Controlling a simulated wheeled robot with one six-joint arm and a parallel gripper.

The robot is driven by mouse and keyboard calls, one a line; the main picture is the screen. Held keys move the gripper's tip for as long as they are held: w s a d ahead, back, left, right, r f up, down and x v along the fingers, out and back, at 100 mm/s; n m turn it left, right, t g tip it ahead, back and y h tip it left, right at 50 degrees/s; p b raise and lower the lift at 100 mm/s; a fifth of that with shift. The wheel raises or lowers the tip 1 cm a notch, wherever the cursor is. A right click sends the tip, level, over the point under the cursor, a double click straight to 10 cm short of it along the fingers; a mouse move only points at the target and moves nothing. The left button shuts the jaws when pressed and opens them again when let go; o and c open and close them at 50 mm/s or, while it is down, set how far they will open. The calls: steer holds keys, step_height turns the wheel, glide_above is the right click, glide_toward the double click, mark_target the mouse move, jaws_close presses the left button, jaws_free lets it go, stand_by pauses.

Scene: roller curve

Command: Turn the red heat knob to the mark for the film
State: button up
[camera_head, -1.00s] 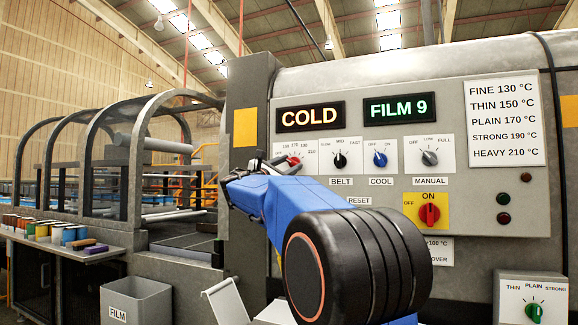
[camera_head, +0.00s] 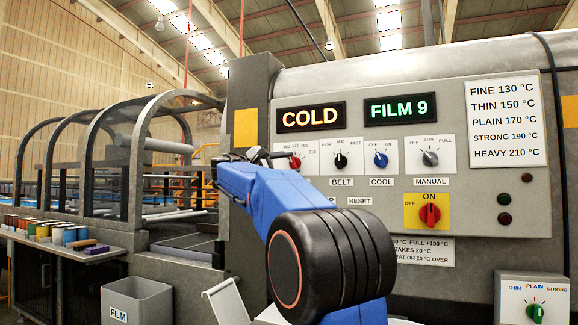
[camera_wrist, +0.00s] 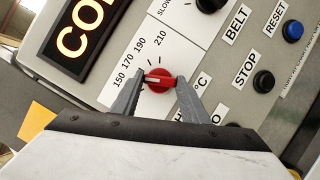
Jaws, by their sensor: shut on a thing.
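The red heat knob (camera_wrist: 158,80) sits on a white dial plate (camera_wrist: 170,52) printed 150, 170, 190 and 210. Its white pointer line lies toward the left in the wrist view, on the side of the 150 and 170 prints; the exact mark is hard to tell. My gripper (camera_wrist: 160,83) is shut on the knob, one finger on each side. In the head view the knob (camera_head: 295,162) shows just right of my gripper (camera_head: 272,156), which hides the plate's left part. The lit display (camera_head: 400,108) reads FILM 9.
A lit sign (camera_head: 310,117) reads COLD. A chart (camera_head: 504,122) lists FINE 130 to HEAVY 210 °C. Belt (camera_head: 341,160), cool (camera_head: 381,159) and manual (camera_head: 430,158) knobs stand to the right. A small box (camera_head: 534,296) with a green knob is at lower right.

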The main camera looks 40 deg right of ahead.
steer(key=shift+r+m+g+y, duration=0.15)
steer(key=shift+m+y, duration=0.3)
steer(key=shift+m, duration=0.7)
steer(key=shift+f+m+g+y, duration=0.15)
steer(key=shift+m+y, duration=0.3)
steer(key=shift+m, duration=0.7)
steer(key=o, duration=1.1)
steer(key=shift+c, duration=0.2)
steer(key=shift+r, duration=0.1)
steer(key=a, duration=1.7)
steer(key=shift+a, duration=0.25)
